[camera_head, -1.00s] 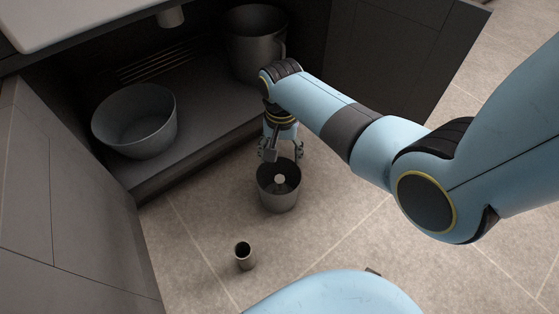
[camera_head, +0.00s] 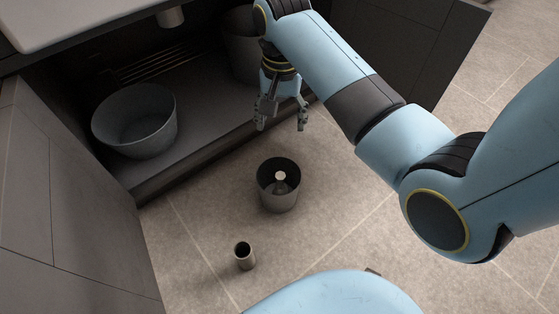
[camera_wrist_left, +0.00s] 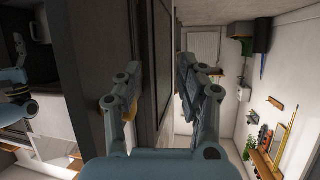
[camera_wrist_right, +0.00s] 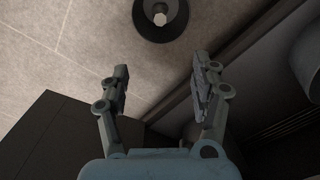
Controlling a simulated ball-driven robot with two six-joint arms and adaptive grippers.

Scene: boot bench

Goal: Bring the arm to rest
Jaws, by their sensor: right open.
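My right gripper (camera_head: 282,122) is open and empty in the head view, fingers pointing down, above the floor by the cabinet's front edge. It also shows open in the right wrist view (camera_wrist_right: 160,82). A grey bucket (camera_head: 279,200) stands upright on the floor below and nearer than the gripper, apart from it. A pale-topped object (camera_head: 280,177) stands inside the bucket. The bucket shows at the top of the right wrist view (camera_wrist_right: 150,32). My left gripper (camera_wrist_left: 158,85) shows only in the left wrist view, its fingers apart with nothing between them.
A small dark-mouthed cup (camera_head: 244,256) stands on the floor in front of the bucket. A grey basin (camera_head: 135,125) sits on the cabinet shelf (camera_head: 205,120) at left. A larger pot (camera_head: 243,62) stands at the back, partly behind my right arm. Floor to the right is clear.

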